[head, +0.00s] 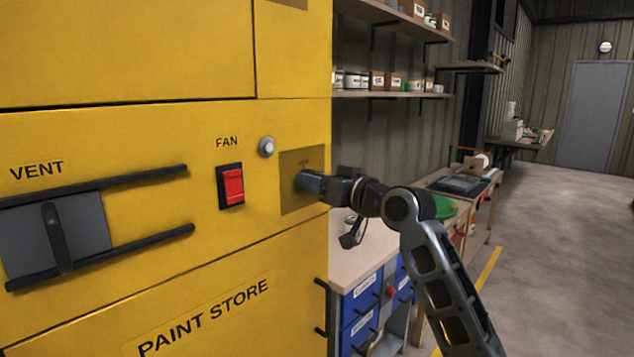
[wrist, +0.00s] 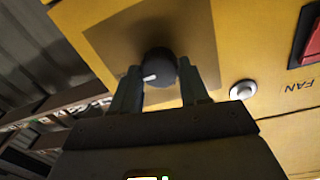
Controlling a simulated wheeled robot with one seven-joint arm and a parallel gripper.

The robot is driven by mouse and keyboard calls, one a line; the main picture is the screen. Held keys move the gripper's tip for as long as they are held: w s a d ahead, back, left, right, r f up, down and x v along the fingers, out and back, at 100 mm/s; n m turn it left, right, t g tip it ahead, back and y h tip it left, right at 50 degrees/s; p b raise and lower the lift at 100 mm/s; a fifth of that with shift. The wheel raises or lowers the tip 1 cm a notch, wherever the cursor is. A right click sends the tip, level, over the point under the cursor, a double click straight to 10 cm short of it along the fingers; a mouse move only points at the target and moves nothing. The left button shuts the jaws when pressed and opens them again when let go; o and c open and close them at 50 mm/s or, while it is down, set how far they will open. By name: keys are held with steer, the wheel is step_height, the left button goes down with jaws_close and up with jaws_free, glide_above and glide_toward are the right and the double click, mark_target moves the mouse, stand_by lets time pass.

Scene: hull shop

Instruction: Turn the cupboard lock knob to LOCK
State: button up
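The lock knob (wrist: 158,66) is a dark round knob with a white pointer mark, on a brown square plate (wrist: 117,46) of the yellow cupboard. The plate (head: 289,203) also shows in the head view, where my gripper hides the knob. My gripper (wrist: 159,72) points at the plate, its fingertips one on each side of the knob. The fingers are apart, with what look like narrow gaps to the knob; contact is not clear. In the head view my gripper (head: 308,184) is close to the plate. The small lettering above it is unreadable.
A silver round button (head: 266,147) and a red FAN switch (head: 231,186) sit left of the plate. A VENT slider (head: 55,235) is farther left. A workbench with blue drawers (head: 361,312) stands right of the cupboard, below my gripper. Open floor lies at the right.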

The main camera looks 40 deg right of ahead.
steer(key=c, duration=0.5)
steer(key=shift+f, duration=0.1)
steer(key=shift+c, duration=0.2)
steer(key=shift+f+n+b, duration=0.1)
steer(key=shift+n+b, duration=0.2)
steer(key=shift+b, duration=0.35)
steer(key=n+b, duration=0.6)
steer(key=b, duration=0.1)
steer(key=n+b, duration=0.6)
steer(key=b, duration=0.2)
steer(key=shift+f+t+y, duration=0.2)
steer(key=shift+t+y, duration=0.1)
steer(key=shift+y, duration=0.1)
steer(key=n+b, duration=0.4)
steer(key=n, duration=0.1)
steer(key=shift+r+n, duration=0.1)
steer(key=shift+n, duration=0.3)
steer(key=shift+r+b, duration=0.1)
steer(key=shift+b, duration=0.25)
